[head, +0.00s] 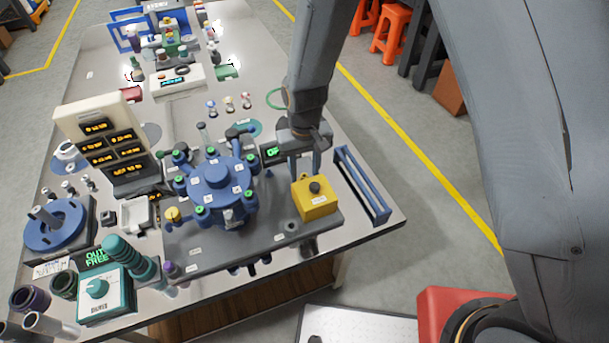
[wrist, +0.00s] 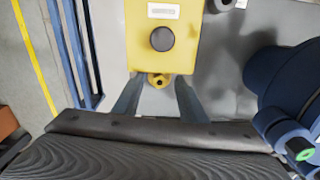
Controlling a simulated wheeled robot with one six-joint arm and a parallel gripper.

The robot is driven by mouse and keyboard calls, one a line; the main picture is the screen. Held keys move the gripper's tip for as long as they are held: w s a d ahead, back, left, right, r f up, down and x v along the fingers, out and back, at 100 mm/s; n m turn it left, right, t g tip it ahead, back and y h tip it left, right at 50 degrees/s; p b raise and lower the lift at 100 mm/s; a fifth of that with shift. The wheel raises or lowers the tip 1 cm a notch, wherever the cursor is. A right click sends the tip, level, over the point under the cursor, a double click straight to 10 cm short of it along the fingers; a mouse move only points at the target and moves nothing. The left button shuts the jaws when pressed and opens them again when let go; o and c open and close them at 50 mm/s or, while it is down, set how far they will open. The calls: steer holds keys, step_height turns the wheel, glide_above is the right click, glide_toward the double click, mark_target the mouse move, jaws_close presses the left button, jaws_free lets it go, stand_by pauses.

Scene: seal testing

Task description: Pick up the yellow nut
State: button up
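The small yellow nut (wrist: 158,80) with a dark hole shows in the wrist view, right by the edge of a yellow box. My gripper (wrist: 159,82) is open, its two fingers spread on either side of the nut with a gap on each side. I cannot tell how far the fingertips are above the plate. In the head view my gripper (head: 304,170) points down just behind the yellow box (head: 316,205), and the nut there is hard to make out. Another yellow knob-like piece (head: 172,215) sits at the blue fixture's left front.
The yellow box with a black button (wrist: 161,39) stands close to my fingertips. The blue round fixture (head: 218,185) is to the left in the head view. A blue rail frame (head: 362,185) stands to the right, near the table edge.

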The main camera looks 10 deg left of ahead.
steer(key=shift+f, duration=0.15)
jaws_close()
